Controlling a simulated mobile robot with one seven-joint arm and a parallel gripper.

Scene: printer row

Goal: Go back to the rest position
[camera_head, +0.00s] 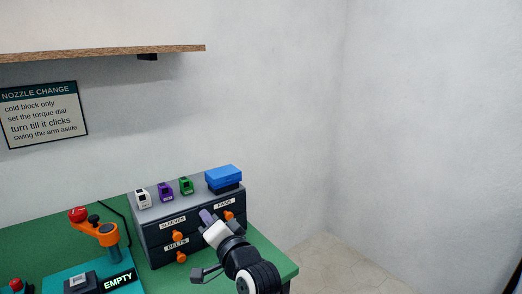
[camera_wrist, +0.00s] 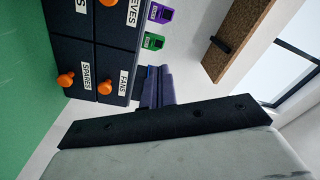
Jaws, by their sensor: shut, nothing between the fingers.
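My gripper (camera_head: 207,216) is in front of the right part of a dark drawer cabinet (camera_head: 150,226) in the head view. Its purple fingers are together with nothing between them. In the wrist view the fingers (camera_wrist: 157,86) point past the cabinet's edge, near the FANS drawer (camera_wrist: 118,75). I cannot tell whether they touch the cabinet. The drawers look shut. The arm hides the lower right of the cabinet in the head view; the SPARES drawer (camera_wrist: 80,75) shows in the wrist view.
Small white (camera_head: 143,198), purple (camera_head: 165,191) and green (camera_head: 186,186) blocks and a blue box (camera_head: 223,176) stand on the cabinet. An orange device (camera_head: 103,231) with a red knob stands left on the green table (camera_head: 30,262). A shelf (camera_head: 100,53) hangs above. Right of the table is open floor (camera_head: 345,265).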

